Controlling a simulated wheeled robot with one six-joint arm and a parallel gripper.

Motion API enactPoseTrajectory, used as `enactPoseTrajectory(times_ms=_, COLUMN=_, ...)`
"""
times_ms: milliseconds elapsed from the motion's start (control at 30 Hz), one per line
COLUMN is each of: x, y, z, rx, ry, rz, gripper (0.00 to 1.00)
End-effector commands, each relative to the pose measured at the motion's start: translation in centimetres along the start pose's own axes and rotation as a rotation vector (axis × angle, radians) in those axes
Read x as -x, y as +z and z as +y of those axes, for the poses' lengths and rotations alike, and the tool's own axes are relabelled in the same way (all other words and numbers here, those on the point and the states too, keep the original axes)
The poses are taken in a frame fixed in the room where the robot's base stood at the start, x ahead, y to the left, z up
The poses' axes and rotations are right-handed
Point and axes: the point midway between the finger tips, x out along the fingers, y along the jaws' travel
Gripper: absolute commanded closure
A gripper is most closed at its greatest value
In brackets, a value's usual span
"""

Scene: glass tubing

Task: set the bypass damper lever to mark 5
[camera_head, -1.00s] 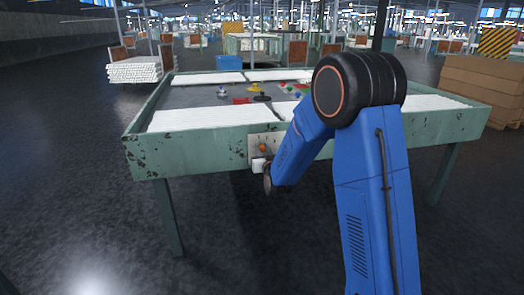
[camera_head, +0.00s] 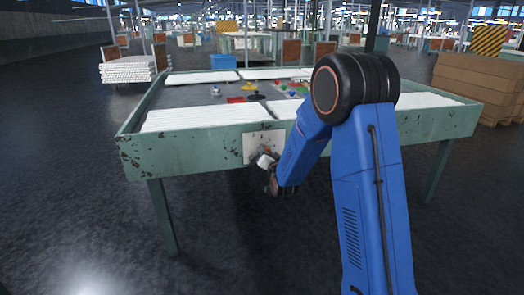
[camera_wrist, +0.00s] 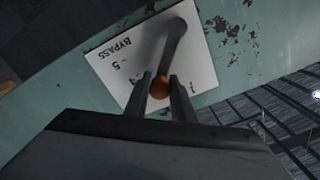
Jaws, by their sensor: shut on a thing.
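The bypass damper lever (camera_wrist: 170,55) is a dark bar with an orange knob (camera_wrist: 160,89), mounted on a white plate (camera_wrist: 205,70). In the wrist view the plate reads BYPASS upside down, with marks 5 and 4 left of the knob and another mark, partly hidden, to the right. My gripper (camera_wrist: 160,92) is shut on the knob, one finger on each side. The lever appears nearer mark 4 than mark 5, but the fingers cover part of the scale. In the head view the plate (camera_head: 252,150) is on the table's front, with my gripper (camera_head: 266,163) against it.
The plate is fixed to the front of a green, chipped table (camera_head: 190,147). White tubing (camera_head: 205,115) and small coloured items lie on top. Stacked cardboard (camera_head: 475,85) stands at the right. The floor in front is clear.

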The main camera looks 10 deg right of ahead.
Motion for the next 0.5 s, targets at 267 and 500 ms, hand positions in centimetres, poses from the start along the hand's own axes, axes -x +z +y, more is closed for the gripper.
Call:
enactPoseTrajectory(times_ms=267, x=0.0, y=0.7, z=2.2, rx=-0.260, ry=0.003, rz=-0.001, gripper=1.00)
enactPoseTrajectory(times_ms=500, x=0.0, y=1.6, z=3.6, rx=-0.472, ry=0.003, rz=-0.001, gripper=1.00)
